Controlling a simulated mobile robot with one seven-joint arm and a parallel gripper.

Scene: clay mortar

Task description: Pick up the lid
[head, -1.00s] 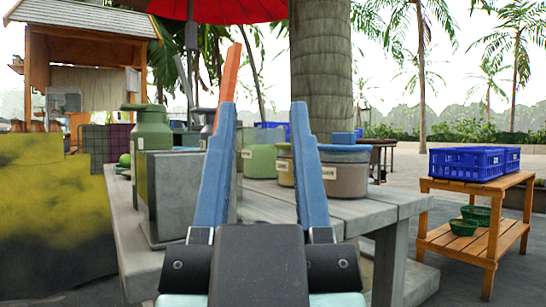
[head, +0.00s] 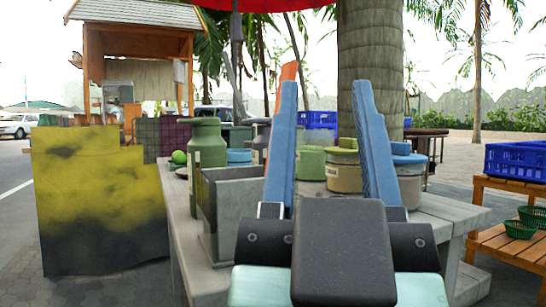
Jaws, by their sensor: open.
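Several lidded pots stand on the grey table (head: 440,208). A grey pot (head: 411,185) with a blue lid (head: 408,159) is partly hidden behind my right finger. A tan pot (head: 343,177) with an olive-green lid (head: 342,151) shows between my fingers, beside a green pot (head: 311,163). Another blue lid (head: 239,156) shows behind a grey box. I cannot tell which lid the task names. My gripper (head: 325,84) is open and empty, its two blue fingers pointing up in the picture in front of the pots. No lid is between its fingertips.
A grey open box (head: 222,205) and a green canister (head: 207,145) stand on the table's left. A yellow-and-black panel (head: 95,195) is left of the table. A wooden rack (head: 495,243) with a blue crate (head: 515,160) is at right. A tree trunk (head: 370,60) rises behind the pots.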

